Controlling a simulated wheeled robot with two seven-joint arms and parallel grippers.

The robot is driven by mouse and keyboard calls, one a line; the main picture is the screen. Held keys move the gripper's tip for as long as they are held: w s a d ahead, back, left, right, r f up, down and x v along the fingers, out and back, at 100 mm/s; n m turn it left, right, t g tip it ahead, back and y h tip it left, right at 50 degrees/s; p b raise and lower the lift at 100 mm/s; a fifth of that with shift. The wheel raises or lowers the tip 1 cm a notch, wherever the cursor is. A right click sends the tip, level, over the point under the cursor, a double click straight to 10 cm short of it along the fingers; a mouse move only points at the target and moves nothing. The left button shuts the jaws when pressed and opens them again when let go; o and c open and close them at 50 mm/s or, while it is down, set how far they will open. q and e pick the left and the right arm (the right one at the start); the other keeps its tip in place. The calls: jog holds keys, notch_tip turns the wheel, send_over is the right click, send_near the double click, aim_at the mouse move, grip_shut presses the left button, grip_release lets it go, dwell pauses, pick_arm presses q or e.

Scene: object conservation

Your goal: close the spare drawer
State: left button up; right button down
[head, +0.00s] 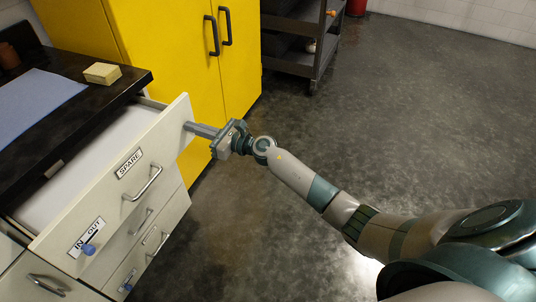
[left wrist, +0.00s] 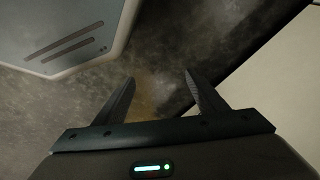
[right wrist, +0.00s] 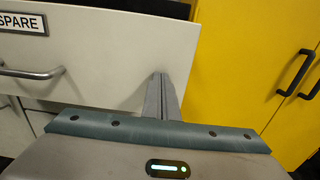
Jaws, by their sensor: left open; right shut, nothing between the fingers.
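The spare drawer (head: 113,180) is the top drawer of a white cabinet and stands pulled out, its white inside showing in the head view. Its front carries a SPARE label and a metal handle (head: 143,184); the front also shows in the right wrist view (right wrist: 85,65). My right gripper (head: 189,126) is shut and empty, its fingertips at the right end of the drawer front, right of the handle. They seem to touch the front. My left gripper (left wrist: 158,88) is open and empty above the floor in the left wrist view; the head view does not show it.
Lower drawers (head: 150,240) stand below. A dark counter (head: 90,110) holds a blue mat and a yellow block. A yellow locker (head: 165,50) stands behind. The floor at right is clear.

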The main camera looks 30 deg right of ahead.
pick_arm(q)
notch_tip(320, 180, up, 7)
jog(key=b, duration=0.2)
pick_arm(e)
send_near(153, 113)
jog(key=shift+w+a+f, duration=0.1)
jog(key=shift+w+f, duration=0.1)
jog(key=shift+f, duration=0.25)
jog(key=b+x, duration=0.5)
jog(key=x, duration=0.4)
jog(key=shift+w+a, duration=0.1)
jog(key=shift+w+a+b, duration=0.15)
jog(key=shift+w+b, duration=0.05)
jog(key=shift+b, duration=0.1)
jog(key=shift+r, duration=0.35)
pick_arm(q)
jog(key=w+d+t+h, duration=0.2)
jog(key=w+d+t, duration=0.1)
jog(key=d, duration=0.4)
jog(key=shift+w+r+t+h, duration=0.3)
jog(key=shift+w+r+t, duration=0.1)
jog(key=shift+t, duration=0.3)
